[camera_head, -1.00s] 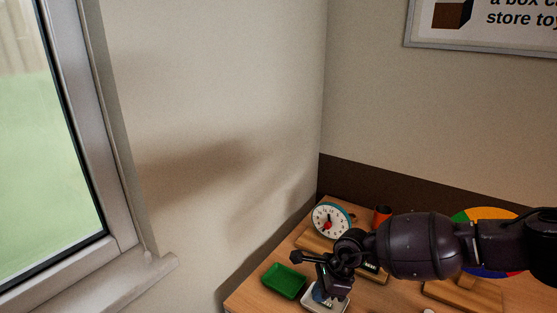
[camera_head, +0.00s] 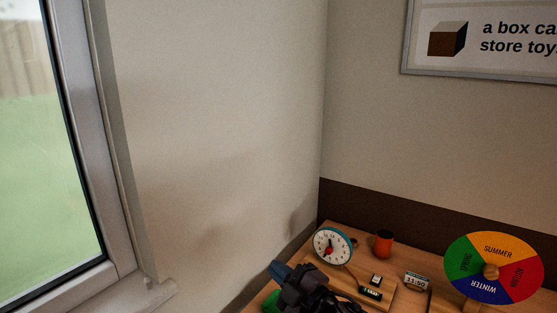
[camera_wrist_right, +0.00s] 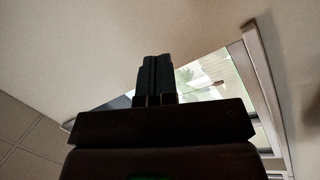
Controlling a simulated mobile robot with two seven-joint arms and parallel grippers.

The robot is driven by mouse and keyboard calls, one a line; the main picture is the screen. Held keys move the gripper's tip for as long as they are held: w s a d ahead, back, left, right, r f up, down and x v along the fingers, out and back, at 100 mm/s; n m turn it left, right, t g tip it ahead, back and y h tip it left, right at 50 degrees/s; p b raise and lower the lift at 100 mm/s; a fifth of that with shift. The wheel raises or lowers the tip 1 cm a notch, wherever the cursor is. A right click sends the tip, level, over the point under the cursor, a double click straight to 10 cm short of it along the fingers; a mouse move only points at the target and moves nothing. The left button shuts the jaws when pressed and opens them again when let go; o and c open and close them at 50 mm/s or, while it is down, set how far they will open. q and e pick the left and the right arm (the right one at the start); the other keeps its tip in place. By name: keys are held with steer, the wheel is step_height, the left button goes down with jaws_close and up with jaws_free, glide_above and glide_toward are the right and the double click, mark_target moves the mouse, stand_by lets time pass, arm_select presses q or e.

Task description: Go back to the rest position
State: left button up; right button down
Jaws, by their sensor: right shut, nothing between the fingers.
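My right gripper (camera_head: 281,273) is at the bottom of the head view, in front of the table's left part. Its fingers point up and to the left. In the right wrist view its two fingers (camera_wrist_right: 154,78) are shut together with nothing between them, pointing toward the wall and ceiling. My left gripper is in neither view.
A window (camera_head: 60,150) is at left; the wall between is bare.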

steer(key=s+d+f+m+h, duration=0.4)
steer(key=s+d+f+m, duration=0.1)
steer(key=d+f+m, duration=0.1)
steer(key=s+d+f+m+h, duration=0.4)
steer(key=s+d+f+m, duration=0.2)
steer(key=d+f, duration=0.2)
steer(key=s+d+f+m+h, duration=0.4)
steer(key=s+d+f+m, duration=0.1)
steer(key=d, duration=0.5)
steer(key=shift+s+d+f+m+g, duration=0.15)
steer(key=shift+d+f+m, duration=0.1)
steer(key=shift+f, duration=0.4)
steer(key=shift+s+d+f+m+g, duration=0.15)
steer(key=shift+f+m, duration=0.1)
steer(key=shift+f, duration=0.35)
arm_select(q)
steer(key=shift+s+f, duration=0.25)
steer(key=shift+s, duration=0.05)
arm_select(e)
steer(key=s+d+f+m+g+h, duration=0.1)
steer(key=s+d+f+g, duration=0.1)
steer(key=s+f, duration=0.4)
steer(key=s, duration=0.4)
steer(key=shift+d, duration=0.35)
